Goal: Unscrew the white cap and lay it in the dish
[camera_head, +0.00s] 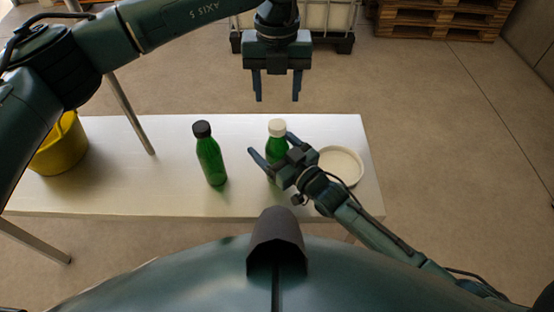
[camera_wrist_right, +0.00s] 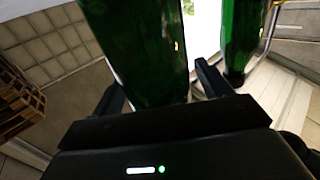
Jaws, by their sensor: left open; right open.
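A green bottle with a white cap (camera_head: 277,127) stands upright on the table; its green body (camera_head: 275,150) is partly hidden by my right gripper. My right gripper (camera_head: 269,145) is open, with its fingers spread on either side of that bottle. In the right wrist view a green bottle (camera_wrist_right: 145,50) fills the space between the open fingers. My left gripper (camera_head: 277,98) is open and empty, pointing down above and behind the white cap. The round white dish (camera_head: 341,165) lies on the table to the right, partly hidden by my right arm, and looks empty.
A second green bottle with a black cap (camera_head: 208,155) stands to the left; a green bottle also shows in the right wrist view (camera_wrist_right: 241,40). A yellow bucket (camera_head: 62,147) is at the left. The table (camera_head: 110,175) is otherwise clear. Pallets (camera_head: 440,18) stand behind.

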